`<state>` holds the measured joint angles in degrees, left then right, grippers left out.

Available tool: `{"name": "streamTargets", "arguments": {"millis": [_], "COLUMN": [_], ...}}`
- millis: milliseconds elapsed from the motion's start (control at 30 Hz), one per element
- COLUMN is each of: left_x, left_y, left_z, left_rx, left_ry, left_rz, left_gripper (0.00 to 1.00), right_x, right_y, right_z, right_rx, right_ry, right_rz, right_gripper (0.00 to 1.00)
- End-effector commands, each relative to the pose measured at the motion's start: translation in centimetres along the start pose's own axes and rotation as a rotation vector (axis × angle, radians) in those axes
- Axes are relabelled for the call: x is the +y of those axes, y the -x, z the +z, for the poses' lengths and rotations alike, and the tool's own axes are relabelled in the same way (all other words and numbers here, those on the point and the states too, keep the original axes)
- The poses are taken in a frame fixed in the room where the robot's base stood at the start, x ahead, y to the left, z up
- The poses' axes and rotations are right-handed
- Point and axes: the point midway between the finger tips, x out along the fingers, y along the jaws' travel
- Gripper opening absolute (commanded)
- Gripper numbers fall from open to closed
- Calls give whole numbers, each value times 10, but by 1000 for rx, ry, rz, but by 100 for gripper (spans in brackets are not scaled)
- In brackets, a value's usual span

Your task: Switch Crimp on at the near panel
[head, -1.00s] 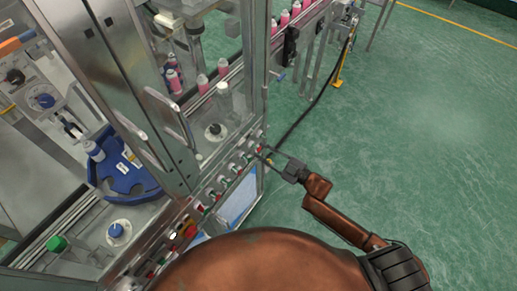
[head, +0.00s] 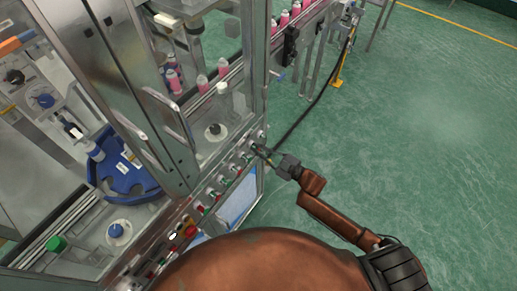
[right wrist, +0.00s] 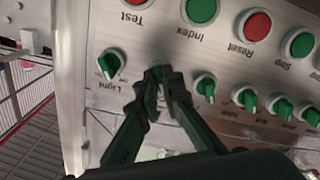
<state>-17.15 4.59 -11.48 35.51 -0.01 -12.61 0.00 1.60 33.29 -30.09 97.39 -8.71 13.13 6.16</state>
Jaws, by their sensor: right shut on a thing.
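The near panel (right wrist: 240,55) is a pale metal strip on the machine's front, upside down in the right wrist view. It has a lower row of green switch knobs, with the Light knob (right wrist: 109,64) at the left end. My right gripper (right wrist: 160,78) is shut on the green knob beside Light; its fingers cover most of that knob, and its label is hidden. No Crimp label can be read. In the head view my right gripper (head: 259,150) touches the far end of the panel's control row. My left gripper is not in view.
Above the gripped knob are round buttons, including the green Index button (right wrist: 202,10) and the red Reset button (right wrist: 255,25). More green knobs, including a close one (right wrist: 205,86), stand to the right. The green floor (head: 420,140) right of the machine is clear.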

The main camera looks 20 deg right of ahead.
Motion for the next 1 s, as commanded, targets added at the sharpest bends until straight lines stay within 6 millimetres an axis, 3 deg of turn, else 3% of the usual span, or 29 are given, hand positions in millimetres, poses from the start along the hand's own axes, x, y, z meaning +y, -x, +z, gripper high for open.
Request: {"name": "streamTargets", "arguments": {"millis": [533,1000], "left_x": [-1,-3], "left_y": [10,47], "left_z": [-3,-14], "left_rx": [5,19], "left_ry": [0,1], "left_rz": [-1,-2], "left_gripper": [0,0], "right_x": [1,2], "right_y": [0,0], "right_z": [-2,-3], "right_rx": [-1,-1], "right_ry": [-77,-469], "right_rz": [0,0], "right_gripper": [0,0]}}
